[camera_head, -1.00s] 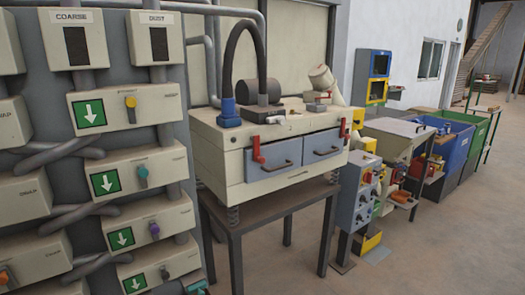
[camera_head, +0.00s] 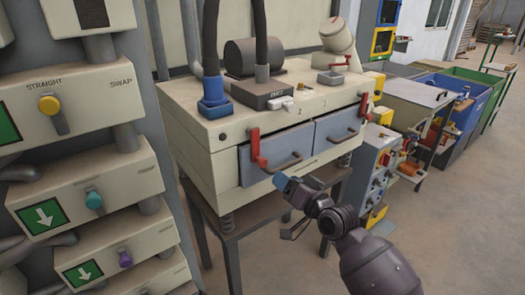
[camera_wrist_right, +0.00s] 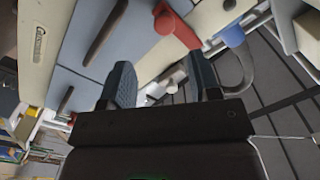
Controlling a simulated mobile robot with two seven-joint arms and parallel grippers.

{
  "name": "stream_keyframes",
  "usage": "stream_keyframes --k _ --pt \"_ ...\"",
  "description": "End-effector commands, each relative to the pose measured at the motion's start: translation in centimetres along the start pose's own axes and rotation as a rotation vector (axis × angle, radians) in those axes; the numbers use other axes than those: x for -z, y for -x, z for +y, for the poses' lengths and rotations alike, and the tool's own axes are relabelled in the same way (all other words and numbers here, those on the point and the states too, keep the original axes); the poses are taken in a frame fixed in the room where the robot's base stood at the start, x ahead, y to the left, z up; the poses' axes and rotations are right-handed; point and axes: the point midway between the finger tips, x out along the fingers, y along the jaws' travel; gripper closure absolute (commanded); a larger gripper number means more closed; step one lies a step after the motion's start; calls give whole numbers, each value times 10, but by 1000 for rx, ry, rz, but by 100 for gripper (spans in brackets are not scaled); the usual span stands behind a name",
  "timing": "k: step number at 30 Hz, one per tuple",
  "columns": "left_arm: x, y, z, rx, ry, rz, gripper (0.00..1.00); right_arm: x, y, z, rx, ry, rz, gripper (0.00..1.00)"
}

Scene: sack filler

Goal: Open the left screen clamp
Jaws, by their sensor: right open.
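The left screen clamp (camera_head: 256,147) is a red lever on the front of the cream screening box (camera_head: 185,115), at the upper left corner of the left blue-grey drawer (camera_head: 258,165). Its handle hangs down across the drawer's left edge. My right gripper (camera_head: 284,184) is open and apart from the clamp, below and to its right in the head view. In the right wrist view, the open fingers (camera_wrist_right: 163,83) have nothing held between them. A red clamp part (camera_wrist_right: 177,26) shows beyond and above them; I cannot tell which clamp it is. My left gripper is out of view.
A second red clamp (camera_head: 363,106) sits at the right of the right drawer (camera_head: 338,135). Dark drawer handles (camera_head: 282,164) project from the fronts. A cabinet of cream modules (camera_head: 70,195) stands close on the left. A grey control box (camera_head: 372,170) is on the right.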

Motion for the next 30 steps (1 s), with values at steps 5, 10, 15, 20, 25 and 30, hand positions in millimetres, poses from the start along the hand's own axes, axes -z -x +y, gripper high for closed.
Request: stream_keyframes --k 5,10,15,20,25,30 --pt "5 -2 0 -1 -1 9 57 1 -6 -1 4 -44 3 43" --pt "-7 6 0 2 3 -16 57 1 -27 -2 4 -42 2 43" --pt "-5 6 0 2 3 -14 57 1 -54 -2 4 -41 2 43" --pt "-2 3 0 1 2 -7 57 1 -78 -2 4 -40 2 43" --pt "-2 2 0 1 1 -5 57 1 -96 -1 3 -40 3 43" --pt "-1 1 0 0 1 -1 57 1 -106 -1 3 -40 2 43"
